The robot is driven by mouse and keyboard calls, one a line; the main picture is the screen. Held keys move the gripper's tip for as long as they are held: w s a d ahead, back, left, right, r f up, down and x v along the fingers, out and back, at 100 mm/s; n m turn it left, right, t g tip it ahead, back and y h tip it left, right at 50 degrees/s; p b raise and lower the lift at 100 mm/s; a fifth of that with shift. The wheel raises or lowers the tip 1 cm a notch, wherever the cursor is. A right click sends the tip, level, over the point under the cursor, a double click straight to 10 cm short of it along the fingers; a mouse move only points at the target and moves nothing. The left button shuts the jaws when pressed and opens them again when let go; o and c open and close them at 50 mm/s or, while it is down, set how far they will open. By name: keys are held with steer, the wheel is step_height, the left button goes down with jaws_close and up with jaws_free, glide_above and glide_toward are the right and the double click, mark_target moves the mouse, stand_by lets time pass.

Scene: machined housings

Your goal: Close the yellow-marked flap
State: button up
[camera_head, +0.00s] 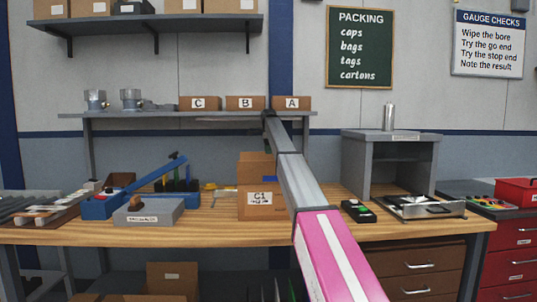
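An open cardboard box labelled C1 (256,204) stands on the wooden bench left of my arm. One raised cardboard flap (252,166) stands up at its back. The box's right side is partly hidden by my arm, and I cannot make out a yellow mark on any flap. A small yellow patch (209,186) shows left of the box, too small to identify. My arm, pink then grey, reaches from the lower right up over the box's right side. My gripper (268,119) is a small dark shape near the shelf edge, above the box and apart from it; its fingers are unclear.
A shelf (180,115) with boxes C, B and A crosses above the bench. A blue lever tool (130,190) and a grey block (148,212) stand left. A black device (358,211), a metal tray (420,207) and a grey cabinet (389,165) stand right.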

steer(key=shift+f, duration=0.75)
steer(key=shift+c, duration=0.3)
